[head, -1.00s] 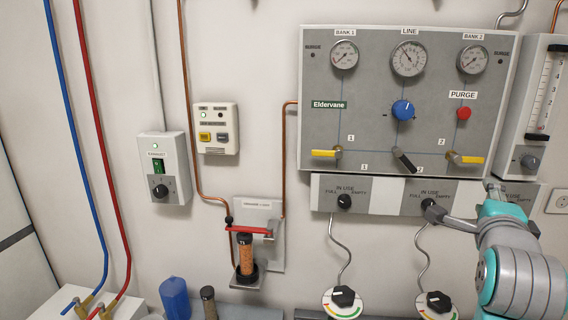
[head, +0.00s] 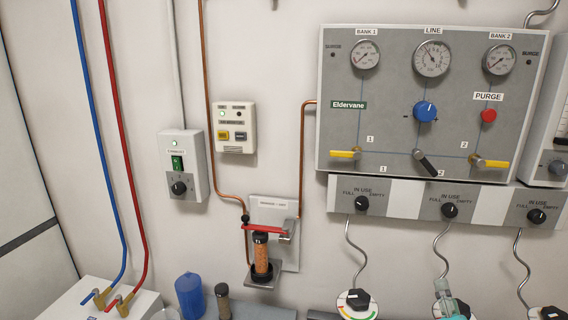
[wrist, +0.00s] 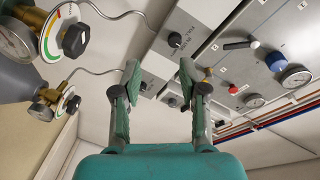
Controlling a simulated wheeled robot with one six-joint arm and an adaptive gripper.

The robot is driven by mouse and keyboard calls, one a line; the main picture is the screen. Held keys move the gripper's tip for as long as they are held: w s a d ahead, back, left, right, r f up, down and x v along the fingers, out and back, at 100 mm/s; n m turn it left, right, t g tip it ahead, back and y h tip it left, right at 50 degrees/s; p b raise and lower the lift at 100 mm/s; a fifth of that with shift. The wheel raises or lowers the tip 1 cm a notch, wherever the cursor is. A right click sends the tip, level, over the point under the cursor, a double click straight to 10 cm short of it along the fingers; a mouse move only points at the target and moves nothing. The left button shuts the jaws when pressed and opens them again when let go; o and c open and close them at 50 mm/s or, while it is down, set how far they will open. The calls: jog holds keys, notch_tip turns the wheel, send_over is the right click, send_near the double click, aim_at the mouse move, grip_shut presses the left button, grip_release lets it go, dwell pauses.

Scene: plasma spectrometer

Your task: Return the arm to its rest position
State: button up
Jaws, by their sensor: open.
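My gripper (wrist: 159,70) shows in the wrist view with its two green-padded fingers apart and nothing between them. Past the fingers in that view are the grey IN USE strip, the gas panel and the white wall, all seen tilted. In the head view only a small teal part of my arm (head: 452,306) shows at the bottom edge, right of centre. It sits in front of the middle cylinder gauge and partly hides it. The rest of my arm is out of that frame.
The gas panel (head: 395,125) has several gauges, a blue knob (head: 425,111) and yellow levers. Below it is the IN USE strip (head: 405,200) with black knobs. A cartridge (head: 261,254) stands in a wall bracket to the left. A blue container (head: 190,295) is at the bottom.

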jog(key=s+a+f+n+y, duration=0.2)
jog(key=s+a+f+n, duration=0.35)
jog(key=s+f, duration=0.3)
jog(key=s+a+f+n+y, duration=0.2)
jog(key=s+a+f+n, duration=0.2)
jog(key=s+a+f, duration=0.4)
jog(key=s+a+f+n+y, duration=0.1)
jog(key=s+n, duration=0.2)
jog(key=s, duration=0.7)
jog(key=s+a+f+n+y, duration=0.2)
jog(key=s+n, duration=0.2)
jog(key=s, duration=0.7)
jog(key=shift+s+a+f+g, duration=0.15)
jog(key=shift+f+g, duration=0.1)
jog(key=shift+g, duration=0.15)
